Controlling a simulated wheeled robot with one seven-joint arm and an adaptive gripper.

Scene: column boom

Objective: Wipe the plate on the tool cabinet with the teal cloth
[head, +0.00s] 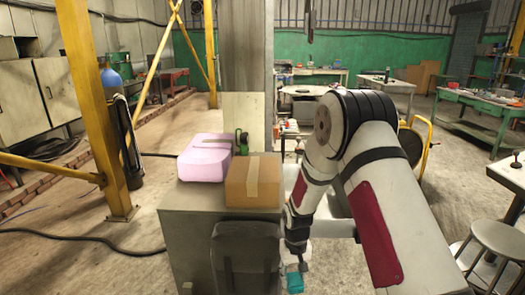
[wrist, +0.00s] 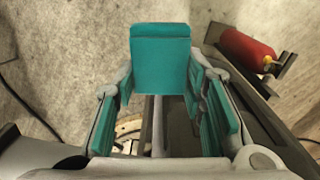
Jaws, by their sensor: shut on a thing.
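My gripper (head: 296,262) hangs low at the right side of a grey cabinet (head: 190,235), below the level of its top. It is shut on the teal cloth (head: 294,282). In the wrist view the cloth (wrist: 160,58) is a flat teal piece at the fingertips, and teal panels also run along both fingers. Concrete floor shows beyond it. I cannot make out a plate in either view. The boxes hide part of the cabinet top, and I cannot tell if this is the tool cabinet.
A pink box (head: 204,158), a cardboard box (head: 253,181) and a small green object (head: 241,141) crowd the cabinet top. A column (head: 243,60) rises behind. Yellow posts (head: 95,100) stand left. A stool (head: 495,240) is at right. A red cylinder (wrist: 248,48) shows in the wrist view.

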